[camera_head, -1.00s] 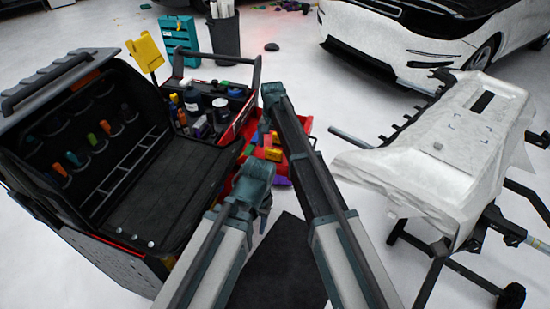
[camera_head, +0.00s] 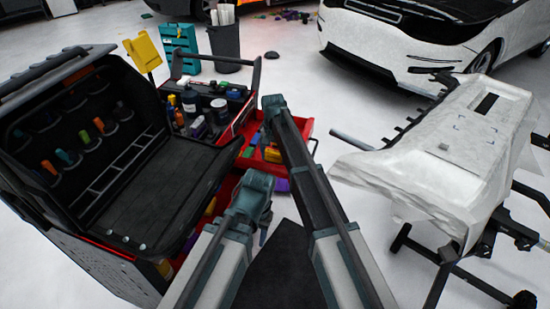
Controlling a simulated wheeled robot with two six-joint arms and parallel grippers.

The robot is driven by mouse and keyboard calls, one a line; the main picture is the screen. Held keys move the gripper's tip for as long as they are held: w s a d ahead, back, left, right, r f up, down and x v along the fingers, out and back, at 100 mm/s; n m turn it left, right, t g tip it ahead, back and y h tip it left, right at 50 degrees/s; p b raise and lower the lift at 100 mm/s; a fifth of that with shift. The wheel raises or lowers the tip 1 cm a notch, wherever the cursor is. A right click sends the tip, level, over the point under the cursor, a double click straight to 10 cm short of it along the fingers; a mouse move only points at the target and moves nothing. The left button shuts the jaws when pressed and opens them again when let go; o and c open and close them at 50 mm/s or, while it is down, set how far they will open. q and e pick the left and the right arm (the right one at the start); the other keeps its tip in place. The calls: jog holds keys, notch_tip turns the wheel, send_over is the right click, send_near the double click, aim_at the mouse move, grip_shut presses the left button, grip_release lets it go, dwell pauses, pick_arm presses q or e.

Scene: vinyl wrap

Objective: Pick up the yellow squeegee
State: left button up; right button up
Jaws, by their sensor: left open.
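Yellow pieces (camera_head: 272,154) lie among coloured tools in the red open drawer (camera_head: 300,126) of the tool cart. I cannot tell which one is the yellow squeegee, as my arms cover part of the drawer. My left gripper (camera_head: 264,222) is the lower one, open, in front of the drawer and apart from the yellow pieces in the picture. My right gripper (camera_head: 272,112) is at the far end of the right arm, over the drawer's far part. Its fingers are not clear, and I see nothing held in it.
The black tool cart (camera_head: 160,195) stands close on the left with its lid raised. A stand draped in white (camera_head: 440,165) is on the right. A grey bin (camera_head: 224,45), a teal cabinet (camera_head: 180,45) and a white car (camera_head: 410,40) stand behind. Floor shows between cart and stand.

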aim_at(274, 151)
jog(key=c, duration=0.4)
notch_tip(274, 151, up, 10)
jog(key=p, duration=1)
jog(key=shift+r, duration=0.1)
